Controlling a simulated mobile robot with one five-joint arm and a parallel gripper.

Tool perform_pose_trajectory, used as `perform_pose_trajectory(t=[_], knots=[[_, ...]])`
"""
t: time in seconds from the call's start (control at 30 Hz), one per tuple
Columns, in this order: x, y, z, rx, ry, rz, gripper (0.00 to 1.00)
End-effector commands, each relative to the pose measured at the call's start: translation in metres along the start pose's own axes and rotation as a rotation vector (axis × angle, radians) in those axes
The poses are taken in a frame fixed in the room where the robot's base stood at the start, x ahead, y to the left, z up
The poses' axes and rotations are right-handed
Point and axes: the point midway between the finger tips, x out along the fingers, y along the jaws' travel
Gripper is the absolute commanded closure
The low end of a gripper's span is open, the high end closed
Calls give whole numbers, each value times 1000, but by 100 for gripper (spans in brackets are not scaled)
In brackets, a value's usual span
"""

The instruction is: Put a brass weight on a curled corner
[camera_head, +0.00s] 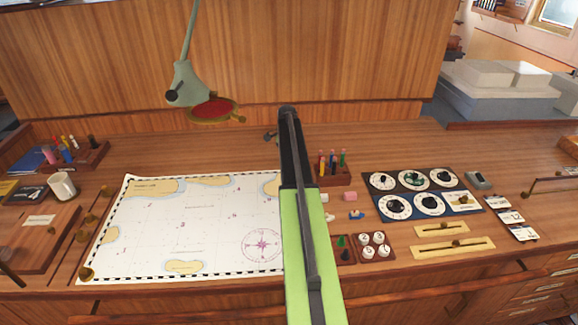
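A white sea chart (200,222) lies on the wooden desk, left of centre. Its right part is hidden behind my arm. Its top-left and bottom-left corners show, but I cannot clearly make out a curl. Small brass pieces, which look like weights, stand along the chart's left side: one near the top (105,190), one midway (88,217), and one at the bottom-left corner (86,273). My green and black arm reaches up the middle of the view. My gripper (287,110) is at its far end; its fingers cannot be made out.
A lamp (187,85) with a red-topped round head hangs over the back of the desk. A mug (62,186) and pen rack (75,153) stand left. A dial panel (421,192), pen block (334,172) and brass-handled plates (452,247) lie right.

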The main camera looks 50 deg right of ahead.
Motion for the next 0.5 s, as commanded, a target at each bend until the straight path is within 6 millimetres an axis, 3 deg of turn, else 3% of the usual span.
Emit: perform_pose_trajectory(t=[0.47,0.5], knots=[[3,0,1,-1,0,0,100],[3,0,1,-1,0,0,57]])
